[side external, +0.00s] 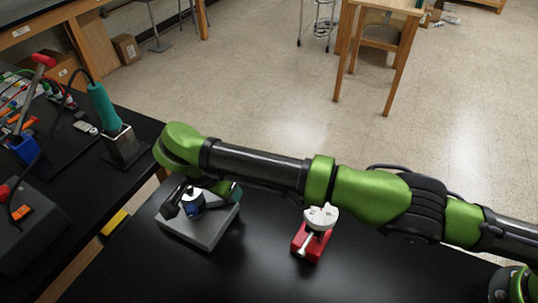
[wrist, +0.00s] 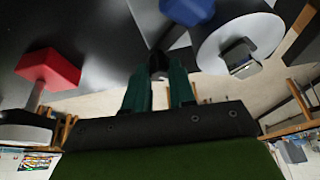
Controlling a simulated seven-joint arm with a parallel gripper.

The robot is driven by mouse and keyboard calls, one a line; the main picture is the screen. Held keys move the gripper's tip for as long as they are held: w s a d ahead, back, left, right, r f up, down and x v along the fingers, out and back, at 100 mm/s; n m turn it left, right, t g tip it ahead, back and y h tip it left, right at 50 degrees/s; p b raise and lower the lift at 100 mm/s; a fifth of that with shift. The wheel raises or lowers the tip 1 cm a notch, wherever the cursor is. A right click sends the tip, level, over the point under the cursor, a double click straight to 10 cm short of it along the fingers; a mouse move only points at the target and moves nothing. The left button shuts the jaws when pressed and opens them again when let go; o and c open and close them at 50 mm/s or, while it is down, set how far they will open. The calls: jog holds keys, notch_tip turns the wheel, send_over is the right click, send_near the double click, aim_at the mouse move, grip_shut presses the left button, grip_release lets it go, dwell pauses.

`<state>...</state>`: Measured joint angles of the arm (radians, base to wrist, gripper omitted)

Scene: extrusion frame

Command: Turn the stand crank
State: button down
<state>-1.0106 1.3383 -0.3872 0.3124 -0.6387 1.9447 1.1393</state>
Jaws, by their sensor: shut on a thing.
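The stand is a grey block (side external: 205,232) on the black table, with a blue part (side external: 194,205) on top. In the wrist view a blue part (wrist: 188,8) and a white disc (wrist: 222,42) with a metal piece on it show at the upper right. My gripper (wrist: 158,72) has its two teal fingers close around a small dark piece (wrist: 157,62), which looks like the crank's handle. In the side view my wrist hangs over the stand and hides part of it, so the crank's full shape and angle are hard to tell.
A red vise (side external: 307,245) with a white top and metal rod stands to the right, below my arm; its red body (wrist: 48,70) shows in the wrist view. A left-hand bench holds a teal-handled tool (side external: 104,107) in a holder. The table front is clear.

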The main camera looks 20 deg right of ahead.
jog(key=shift+s+m, duration=0.35)
jog(key=shift+m, duration=0.05)
dwell(0.4)
jog(key=c, duration=0.9)
grip_release()
jog(key=shift+c, duration=0.2)
